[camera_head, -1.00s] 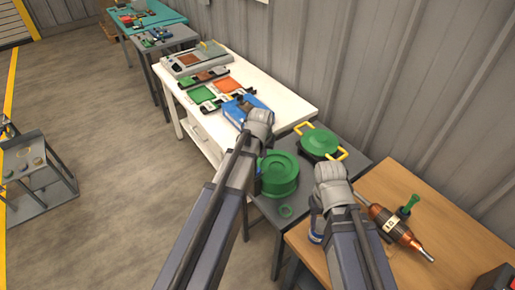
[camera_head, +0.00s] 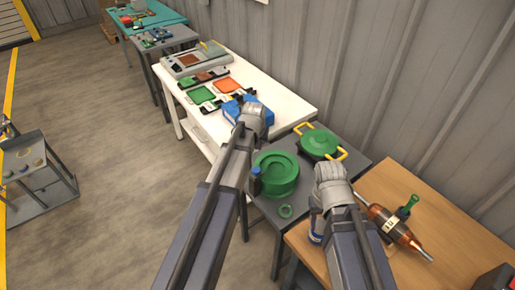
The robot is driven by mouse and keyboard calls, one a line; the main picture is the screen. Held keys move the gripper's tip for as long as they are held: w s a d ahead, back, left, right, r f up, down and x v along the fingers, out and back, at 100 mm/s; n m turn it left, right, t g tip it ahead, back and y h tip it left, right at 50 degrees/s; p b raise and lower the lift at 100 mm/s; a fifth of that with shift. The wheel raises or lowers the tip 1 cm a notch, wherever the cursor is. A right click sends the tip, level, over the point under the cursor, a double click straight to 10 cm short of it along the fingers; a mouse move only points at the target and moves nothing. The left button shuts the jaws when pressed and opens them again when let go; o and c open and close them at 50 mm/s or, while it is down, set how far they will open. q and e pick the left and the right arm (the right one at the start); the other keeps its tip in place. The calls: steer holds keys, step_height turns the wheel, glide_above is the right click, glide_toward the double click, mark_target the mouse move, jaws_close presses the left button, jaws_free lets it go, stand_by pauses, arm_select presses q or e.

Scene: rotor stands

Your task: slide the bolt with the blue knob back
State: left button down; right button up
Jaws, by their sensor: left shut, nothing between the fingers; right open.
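A small dark upright piece with a blue top (camera_head: 256,172) stands against the left side of a round green housing (camera_head: 280,172) on the grey table. It may be the bolt with the blue knob; at this size I cannot be sure.
A brown cylindrical tool (camera_head: 390,222) lies on the wooden table.

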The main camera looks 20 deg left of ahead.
mark_target(258, 172)
arm_select(q)
steer(key=b+x, duration=0.6)
steer(key=x, duration=0.2)
steer(key=shift+b, duration=0.4)
steer(key=shift+s+f, duration=0.25)
steer(key=shift+s, duration=0.1)
steer(key=s, duration=0.3)
steer(key=shift+s+d, duration=0.15)
steer(key=shift+d, duration=0.05)
steer(key=shift+f, duration=0.1)
